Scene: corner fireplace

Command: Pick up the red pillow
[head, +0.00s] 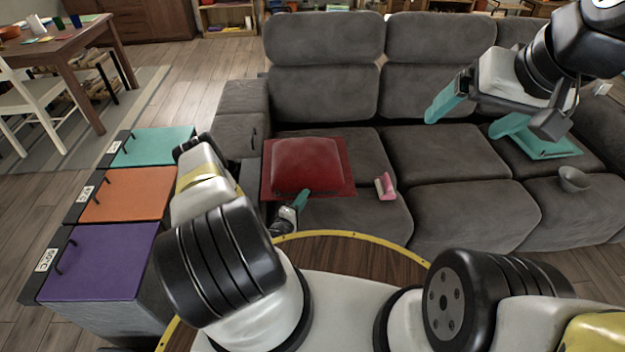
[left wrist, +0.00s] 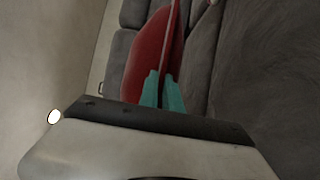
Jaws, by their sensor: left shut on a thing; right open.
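The red pillow (head: 307,166) lies flat on the left seat of the grey sofa. It has a puffy middle and a flat border. My left gripper (head: 301,199) is at the pillow's front edge, with one teal fingertip showing. In the left wrist view, the teal fingers (left wrist: 162,92) are close together with the pillow's thin red border between them, and the puffy part of the pillow (left wrist: 146,60) is beside them. My right gripper (head: 476,112) is open and empty above the right part of the sofa, well away from the pillow.
A pink and white item (head: 385,186) lies right of the pillow. A teal flat item (head: 550,147) and a grey bowl (head: 573,179) are on the right seats. A round wooden surface with a yellow rim (head: 372,242) is in front. Boxes with purple (head: 105,260), orange and teal tops stand left.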

